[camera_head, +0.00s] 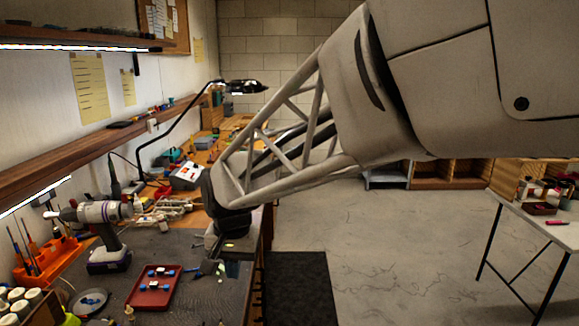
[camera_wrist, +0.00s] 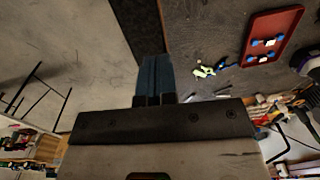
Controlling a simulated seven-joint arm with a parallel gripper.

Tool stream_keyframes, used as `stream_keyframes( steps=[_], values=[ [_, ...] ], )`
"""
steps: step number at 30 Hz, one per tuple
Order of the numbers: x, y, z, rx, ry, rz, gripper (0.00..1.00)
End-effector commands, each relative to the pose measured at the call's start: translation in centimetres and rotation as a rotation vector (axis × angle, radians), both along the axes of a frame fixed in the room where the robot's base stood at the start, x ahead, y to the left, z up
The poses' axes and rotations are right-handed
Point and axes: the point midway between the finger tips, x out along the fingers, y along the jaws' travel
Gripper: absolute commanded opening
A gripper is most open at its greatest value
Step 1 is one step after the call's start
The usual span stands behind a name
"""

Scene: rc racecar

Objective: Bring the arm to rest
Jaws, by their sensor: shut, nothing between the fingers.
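My arm reaches in from the upper right in the head view, and my gripper (camera_head: 211,268) hangs low over the right edge of the workbench (camera_head: 188,247). In the wrist view the fingers of my gripper (camera_wrist: 155,75) are together, with nothing between them. The fingertips are small and dark in the head view. A red tray (camera_head: 155,288) with small blue and white parts lies on the bench left of my gripper. It also shows at the upper right of the wrist view (camera_wrist: 249,45).
A drill (camera_head: 104,225) stands on the bench left of my arm, near an orange tool holder (camera_head: 45,262). A desk lamp (camera_head: 245,86) arches behind my arm. A dark mat (camera_head: 298,290) lies on the floor right of the bench. A side table (camera_head: 545,225) stands far right.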

Motion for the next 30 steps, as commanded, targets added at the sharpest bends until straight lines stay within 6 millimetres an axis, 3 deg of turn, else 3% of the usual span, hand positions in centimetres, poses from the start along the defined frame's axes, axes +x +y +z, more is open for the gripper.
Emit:
stream_keyframes(
  steps=[3,15,30],
  values=[
    [-0.8,-4.2,1.0,0.006,-0.024,-0.006,0.0],
    [-5.4,-15.9,2.5,0.005,-0.1,-0.01,0.0],
    [-14.1,-26.8,2.0,-0.031,-0.192,-0.014,0.0]
  ],
)
